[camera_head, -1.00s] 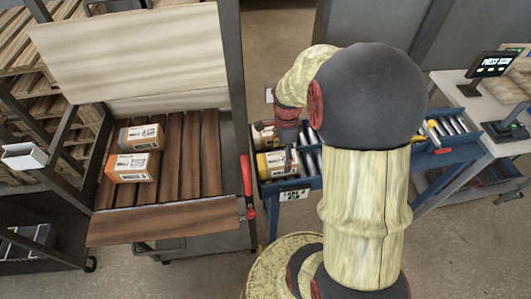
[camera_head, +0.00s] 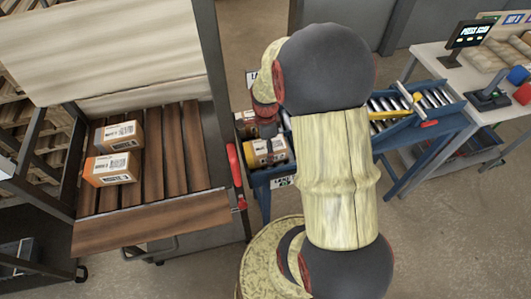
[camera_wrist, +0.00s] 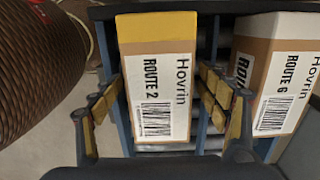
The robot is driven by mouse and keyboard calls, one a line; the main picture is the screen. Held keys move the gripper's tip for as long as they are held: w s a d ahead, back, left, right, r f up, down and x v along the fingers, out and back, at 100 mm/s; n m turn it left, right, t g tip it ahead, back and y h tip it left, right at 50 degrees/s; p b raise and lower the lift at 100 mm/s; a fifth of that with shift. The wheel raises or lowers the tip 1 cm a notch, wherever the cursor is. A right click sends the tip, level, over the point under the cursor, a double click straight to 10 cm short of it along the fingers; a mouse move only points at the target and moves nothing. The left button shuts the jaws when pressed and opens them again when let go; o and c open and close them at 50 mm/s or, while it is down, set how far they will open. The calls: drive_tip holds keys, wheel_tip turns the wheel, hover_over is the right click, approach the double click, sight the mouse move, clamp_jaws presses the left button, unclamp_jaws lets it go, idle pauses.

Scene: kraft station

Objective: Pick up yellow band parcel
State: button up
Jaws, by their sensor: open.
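The yellow band parcel (camera_wrist: 158,75) is a cardboard box with a yellow band at one end and a white label reading "Hovrin ROUTE 2". It also shows in the head view (camera_head: 262,153) at the end of the blue roller conveyor (camera_head: 384,137). My gripper (camera_wrist: 160,88) is open, with one finger at each long side of this parcel. Small gaps seem to show beside the fingers; I cannot tell whether either touches. In the head view my arm hides most of the gripper.
A "ROUTE 6" parcel (camera_wrist: 283,75) lies close beside my right finger in the wrist view. A slatted cart (camera_head: 180,165) holds two parcels, one with an orange band (camera_head: 112,168). A desk (camera_head: 430,62) with a screen stands at the right.

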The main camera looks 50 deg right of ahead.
drive_tip(key=shift+r, duration=0.1)
drive_tip(key=shift+c, duration=0.2)
drive_tip(key=c, duration=1.5)
